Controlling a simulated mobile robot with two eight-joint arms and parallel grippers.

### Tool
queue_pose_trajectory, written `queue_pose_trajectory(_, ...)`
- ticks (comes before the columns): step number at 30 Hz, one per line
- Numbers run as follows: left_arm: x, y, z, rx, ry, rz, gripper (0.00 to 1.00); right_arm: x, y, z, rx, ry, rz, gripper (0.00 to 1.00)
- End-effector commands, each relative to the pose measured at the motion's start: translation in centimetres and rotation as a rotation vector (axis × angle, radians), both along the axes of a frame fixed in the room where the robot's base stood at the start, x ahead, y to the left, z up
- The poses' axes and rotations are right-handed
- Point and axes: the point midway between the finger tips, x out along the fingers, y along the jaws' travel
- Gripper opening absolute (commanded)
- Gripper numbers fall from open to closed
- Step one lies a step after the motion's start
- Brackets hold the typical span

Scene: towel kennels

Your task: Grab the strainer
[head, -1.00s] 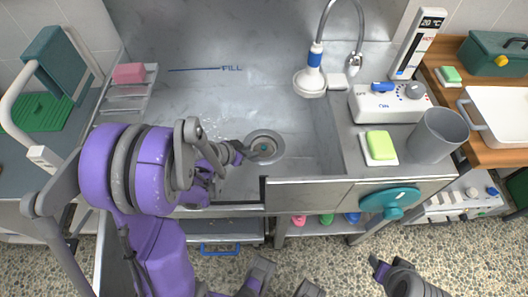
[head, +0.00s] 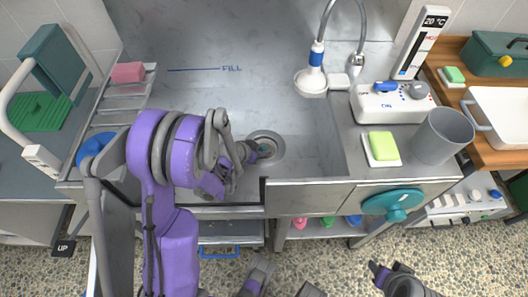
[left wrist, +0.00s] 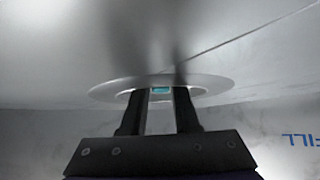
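The strainer (head: 265,150) shows as a small teal part in the round drain on the sink floor. My left gripper (head: 258,152) is low in the sink, its tips at the drain and partly over it. In the left wrist view the teal strainer part (left wrist: 160,90) lies between the two dark fingertips, inside the pale drain ring (left wrist: 105,90). The fingers stand apart, and I cannot tell whether they touch the strainer. Most of the strainer is hidden. Dark and purple parts of mine show at the bottom edge in the head view, and my right gripper's state is unclear.
A yellow-green sponge (head: 382,145) and a grey cup (head: 442,137) stand on the right counter. A pink sponge (head: 128,72) lies on the left rack. The sink's front wall (head: 310,196) is close to my left arm.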

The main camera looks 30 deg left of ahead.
Motion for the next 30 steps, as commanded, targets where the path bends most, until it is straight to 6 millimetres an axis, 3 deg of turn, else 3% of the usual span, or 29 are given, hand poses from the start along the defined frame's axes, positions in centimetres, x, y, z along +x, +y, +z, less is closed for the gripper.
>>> queue_pose_trajectory(1,0.0,0.0,0.0,0.0,0.0,0.0,0.18,0.0,0.0,0.0,0.0,0.0,0.0,0.52)
queue_pose_trajectory(4,0.0,0.0,0.0,0.0,0.0,0.0,0.0,0.0,0.0,0.0,0.0,0.0,0.0,0.52)
queue_pose_trajectory(17,0.0,0.0,0.4,0.0,0.0,0.0,0.0,0.0,0.0,0.1,0.0,0.0,0.0,0.52)
queue_pose_trajectory(20,0.0,0.0,1.5,0.0,0.0,0.0,0.0,0.0,0.0,0.5,0.0,-0.002,0.0,0.52)
queue_pose_trajectory(30,0.0,0.0,8.2,0.0,0.0,0.0,0.0,0.0,0.0,2.5,0.0,-0.008,0.0,0.52)
